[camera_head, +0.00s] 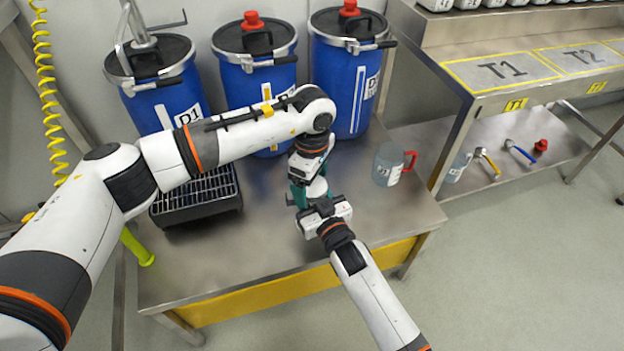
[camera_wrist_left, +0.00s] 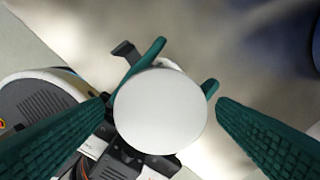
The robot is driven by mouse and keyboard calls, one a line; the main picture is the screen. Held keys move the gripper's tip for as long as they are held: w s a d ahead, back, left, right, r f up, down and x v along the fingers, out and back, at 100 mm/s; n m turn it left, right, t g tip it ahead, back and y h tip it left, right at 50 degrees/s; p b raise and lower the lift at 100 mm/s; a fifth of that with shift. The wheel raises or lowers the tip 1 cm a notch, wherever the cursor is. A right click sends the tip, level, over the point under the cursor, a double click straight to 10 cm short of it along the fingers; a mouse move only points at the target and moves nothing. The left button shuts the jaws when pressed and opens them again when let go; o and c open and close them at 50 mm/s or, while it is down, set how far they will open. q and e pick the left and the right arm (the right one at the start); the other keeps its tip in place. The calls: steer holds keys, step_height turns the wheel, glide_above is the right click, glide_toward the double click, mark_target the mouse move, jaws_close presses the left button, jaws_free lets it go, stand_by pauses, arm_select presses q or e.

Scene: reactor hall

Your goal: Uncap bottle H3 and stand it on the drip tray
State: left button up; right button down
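A white bottle (camera_head: 317,187) is upright over the steel bench, mostly hidden by my grippers; its label cannot be read. Its round white cap (camera_wrist_left: 160,110) faces the camera in the left wrist view. My left gripper (camera_head: 312,190) points down over the bottle from above. Its green fingers (camera_wrist_left: 162,99) are open on both sides of the cap, with narrow gaps. My right gripper (camera_head: 318,192) comes from the front, its green fingers around the bottle below the cap, shut on it. The black drip tray (camera_head: 197,213) with a grid top sits empty on the bench at left.
Blue drums (camera_head: 345,90) with black lids line the back of the bench. A clear beaker with a red handle (camera_head: 388,166) stands to the right of my grippers. The steel bench (camera_head: 275,240) is bare in front of the tray. A rack marked T1 (camera_head: 500,70) stands at right.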

arm_select(q)
steer(key=shift+r, duration=0.1)
step_height(320, 180, up, 4)
steer(key=shift+r, duration=0.15)
steer(key=shift+c, duration=0.3)
step_height(320, 180, up, 2)
steer(key=m, duration=0.4)
steer(key=shift+m, duration=0.3)
steer(key=m, duration=0.1)
steer(key=r+m, duration=0.1)
steer(key=shift+m, duration=0.4)
steer(key=shift+r+m, duration=0.1)
steer(key=shift+m, duration=0.6)
steer(key=shift+f, duration=3.85)
